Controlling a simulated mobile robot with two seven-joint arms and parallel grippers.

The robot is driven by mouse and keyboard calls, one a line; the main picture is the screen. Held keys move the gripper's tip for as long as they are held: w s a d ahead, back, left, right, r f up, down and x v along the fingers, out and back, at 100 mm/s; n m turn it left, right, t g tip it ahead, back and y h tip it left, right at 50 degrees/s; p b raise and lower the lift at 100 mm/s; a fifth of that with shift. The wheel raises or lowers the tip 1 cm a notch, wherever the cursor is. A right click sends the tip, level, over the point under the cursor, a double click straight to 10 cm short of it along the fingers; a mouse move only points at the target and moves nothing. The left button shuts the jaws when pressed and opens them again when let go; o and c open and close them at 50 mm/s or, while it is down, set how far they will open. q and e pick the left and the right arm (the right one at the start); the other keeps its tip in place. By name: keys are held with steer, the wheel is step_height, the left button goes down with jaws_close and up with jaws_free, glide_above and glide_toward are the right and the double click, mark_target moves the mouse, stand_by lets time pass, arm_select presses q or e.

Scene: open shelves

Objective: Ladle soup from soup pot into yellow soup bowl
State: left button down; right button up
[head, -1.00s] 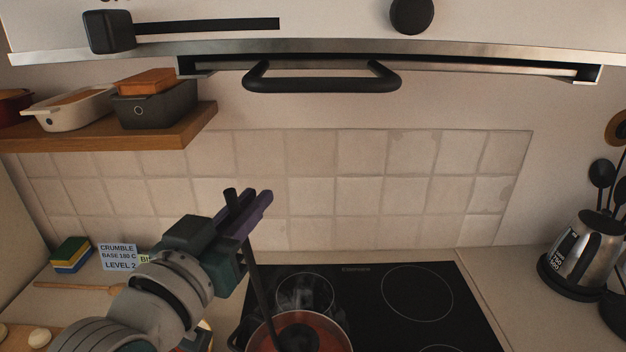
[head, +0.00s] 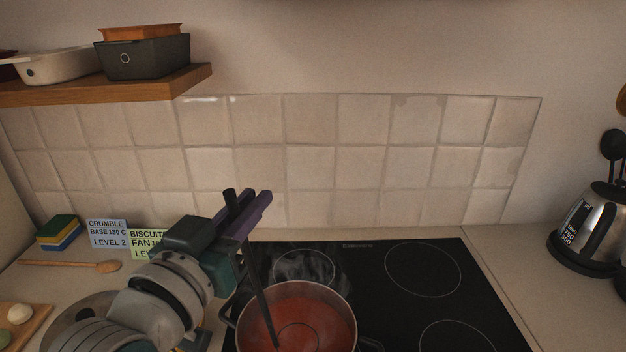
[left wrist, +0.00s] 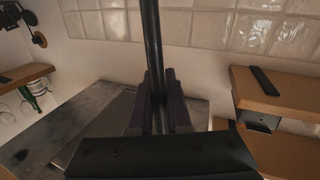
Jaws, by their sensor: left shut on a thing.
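My left gripper (head: 245,212) is shut on the black handle of a ladle (head: 262,298), above the back left of the soup pot. The handle slants down into the pot, and its lower end is in the red soup (head: 312,318), so the ladle's bowl is hidden. The soup pot (head: 352,309) stands on the black hob. In the left wrist view the ladle handle (left wrist: 152,50) runs up between the fingers (left wrist: 158,112). The yellow soup bowl is not clearly visible. My right gripper is not in view.
The hob (head: 450,290) has clear rings right of the pot. A kettle (head: 590,232) stands at the right. A wooden spoon (head: 70,265), a sponge (head: 60,232) and label cards (head: 108,234) are at the left. A wooden shelf (head: 150,84) hangs above.

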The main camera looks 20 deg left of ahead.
arm_select(q)
steer(key=shift+r, duration=0.1)
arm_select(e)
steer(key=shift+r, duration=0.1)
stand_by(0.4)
arm_select(q)
step_height(320, 180, up, 10)
steer(key=p, duration=1)
steer(key=shift+r, duration=0.25)
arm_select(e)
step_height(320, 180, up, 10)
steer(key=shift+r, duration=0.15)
